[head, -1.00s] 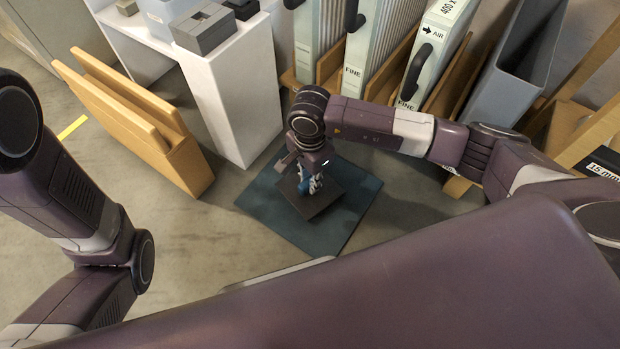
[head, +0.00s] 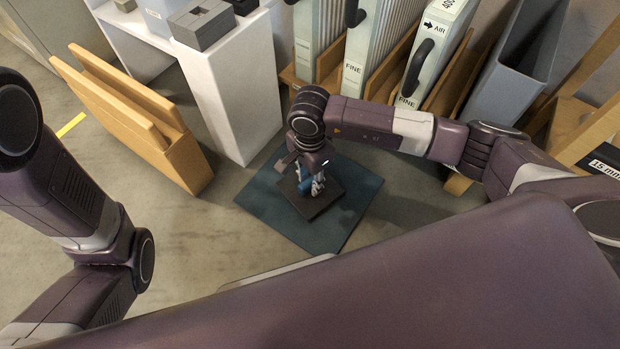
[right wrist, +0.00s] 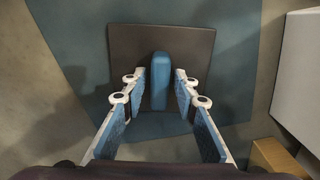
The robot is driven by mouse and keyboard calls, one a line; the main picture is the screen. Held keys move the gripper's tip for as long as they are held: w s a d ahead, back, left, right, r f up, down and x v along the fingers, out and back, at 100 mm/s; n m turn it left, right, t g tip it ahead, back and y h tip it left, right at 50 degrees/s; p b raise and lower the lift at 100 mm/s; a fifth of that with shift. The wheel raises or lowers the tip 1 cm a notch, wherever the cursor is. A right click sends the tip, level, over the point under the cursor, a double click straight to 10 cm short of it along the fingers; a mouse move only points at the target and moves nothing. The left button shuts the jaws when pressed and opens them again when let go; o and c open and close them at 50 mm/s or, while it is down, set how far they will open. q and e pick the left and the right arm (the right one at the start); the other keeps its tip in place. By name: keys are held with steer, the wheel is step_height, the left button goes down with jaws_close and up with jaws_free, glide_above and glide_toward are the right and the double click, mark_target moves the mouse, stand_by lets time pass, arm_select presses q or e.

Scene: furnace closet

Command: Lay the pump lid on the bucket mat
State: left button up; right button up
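The pump lid, a dark square plate (head: 328,196) with a blue bar handle (right wrist: 159,80), appears to lie flat on the dark teal bucket mat (head: 262,199). In the right wrist view the plate (right wrist: 125,55) is inside the visible mat area (right wrist: 235,30). My right gripper (head: 311,188) is over the lid, pointing down. In the right wrist view its fingers (right wrist: 160,84) stand on either side of the handle with a gap on both sides, so it is open. My left arm is at the left of the head view; its gripper is out of sight.
A white stand (head: 230,95) with grey boxes is behind the mat, and a tan wooden rack (head: 135,120) is to its left. Filters (head: 435,50) in wooden slots and a grey bin (head: 512,65) are at the back right. Floor left of the mat is clear.

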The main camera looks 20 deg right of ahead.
steer(key=shift+o, duration=0.6)
steer(key=shift+r, duration=0.3)
step_height(320, 180, up, 11)
steer(key=shift+r, duration=0.2)
